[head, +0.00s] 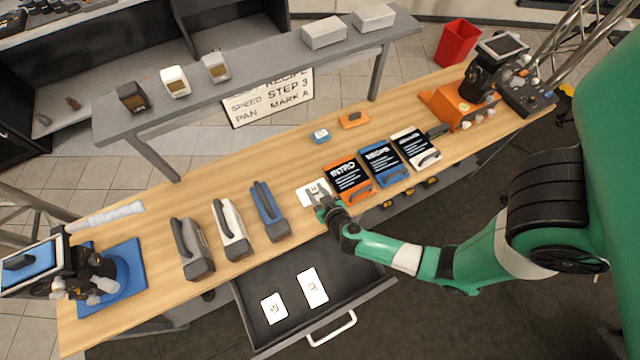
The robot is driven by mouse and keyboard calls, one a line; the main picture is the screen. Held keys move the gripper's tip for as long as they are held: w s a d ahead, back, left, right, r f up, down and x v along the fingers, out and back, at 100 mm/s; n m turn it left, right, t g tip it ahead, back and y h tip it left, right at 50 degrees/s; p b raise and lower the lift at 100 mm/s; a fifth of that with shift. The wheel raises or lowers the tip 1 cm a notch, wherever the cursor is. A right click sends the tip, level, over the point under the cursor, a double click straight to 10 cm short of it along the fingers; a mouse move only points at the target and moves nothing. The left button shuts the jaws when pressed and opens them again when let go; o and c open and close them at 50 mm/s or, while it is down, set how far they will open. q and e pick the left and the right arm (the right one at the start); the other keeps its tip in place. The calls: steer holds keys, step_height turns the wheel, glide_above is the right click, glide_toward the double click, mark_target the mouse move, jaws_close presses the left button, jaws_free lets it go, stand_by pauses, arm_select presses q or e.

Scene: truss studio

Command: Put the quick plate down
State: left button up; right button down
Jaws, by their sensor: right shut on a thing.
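A white plate (307,187) is at the near middle of the wooden table, just left of the orange-edged board. My right gripper (318,194) is shut on its near part, and the fingers cover some of it. The small mark on the plate is too blurred to read, so I cannot tell whether it is the quick plate. I cannot tell whether it touches the tabletop or is held just above it. Two more white plates (312,287) (274,307) lie in the open drawer below. My left gripper is out of view.
Boards edged orange (349,179), blue (384,161) and white (415,148) lie right of the plate. Grey (192,247), white (231,229) and blue (269,210) handled blocks stand left. Small blue (320,136) and orange (354,120) blocks lie behind. The open drawer (342,259) juts out in front.

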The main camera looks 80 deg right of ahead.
steer(key=d+f+b, duration=0.1)
steer(key=d+f, duration=0.1)
steer(key=d+f+b, duration=0.2)
steer(key=f, duration=0.1)
steer(key=shift+d+f+b, duration=0.2)
steer(key=shift+d+b, duration=0.05)
steer(key=shift+b, duration=0.05)
steer(key=shift+d, duration=0.2)
steer(key=shift+d+f, duration=0.1)
steer(key=shift+f, duration=0.15)
step_height(320, 180, down, 4)
steer(key=b, duration=0.4)
steer(key=shift+d+r, duration=0.15)
steer(key=shift+r, duration=0.25)
steer(key=shift+f, duration=0.1)
steer(key=c, duration=0.5)
jaws_free()
